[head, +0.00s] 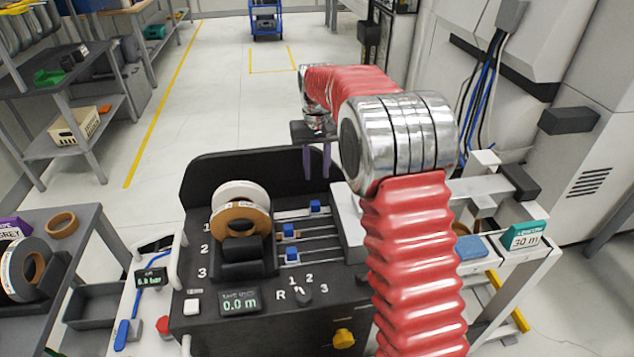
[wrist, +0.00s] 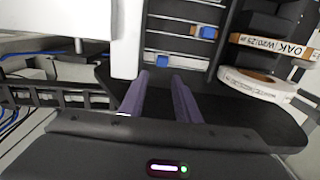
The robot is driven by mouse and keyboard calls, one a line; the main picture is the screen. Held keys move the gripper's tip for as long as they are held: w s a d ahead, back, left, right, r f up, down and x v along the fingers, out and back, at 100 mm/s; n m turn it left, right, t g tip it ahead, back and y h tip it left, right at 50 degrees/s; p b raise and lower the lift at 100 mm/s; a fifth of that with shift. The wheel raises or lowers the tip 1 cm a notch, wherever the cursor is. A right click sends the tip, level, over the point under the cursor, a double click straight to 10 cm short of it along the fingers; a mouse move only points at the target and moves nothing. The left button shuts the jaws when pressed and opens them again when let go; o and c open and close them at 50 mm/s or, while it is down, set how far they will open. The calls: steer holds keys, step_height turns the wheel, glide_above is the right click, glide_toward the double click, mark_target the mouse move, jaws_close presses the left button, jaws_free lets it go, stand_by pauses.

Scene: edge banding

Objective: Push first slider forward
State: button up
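The first slider (head: 315,206) is a small blue block on the back rail of the black edge-banding panel, in the row marked 1. In the wrist view it (wrist: 162,61) lies just beyond my fingertips. The second slider (head: 289,230) and third slider (head: 292,253) are blue blocks on the rails nearer the head camera, both further left than the first. My gripper (head: 316,178) hangs fingers-down above and behind the first slider. Its two purple fingers are apart with nothing between them, also in the wrist view (wrist: 160,77). I see no contact with the slider.
A white roll (head: 240,190) and a tan roll (head: 240,222) stand left of the rails. A white block (head: 347,215) borders the rails' right end. The black back wall (head: 270,165) curves behind. A dial (head: 303,294) and a 0.0 m display (head: 239,301) are in front.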

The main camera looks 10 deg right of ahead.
steer(key=shift+r, duration=1.3)
steer(key=s+f, duration=0.3)
steer(key=s, duration=0.2)
steer(key=s+r+t, duration=0.2)
steer(key=s+r, duration=0.1)
steer(key=s, duration=0.7)
steer(key=s+r+t, duration=0.1)
steer(key=s+r, duration=0.3)
steer(key=s, duration=0.7)
steer(key=s+r+t, duration=0.2)
steer(key=s+r, duration=0.2)
steer(key=s, duration=0.7)
steer(key=shift+s+t, duration=0.25)
steer(key=shift+t, duration=0.05)
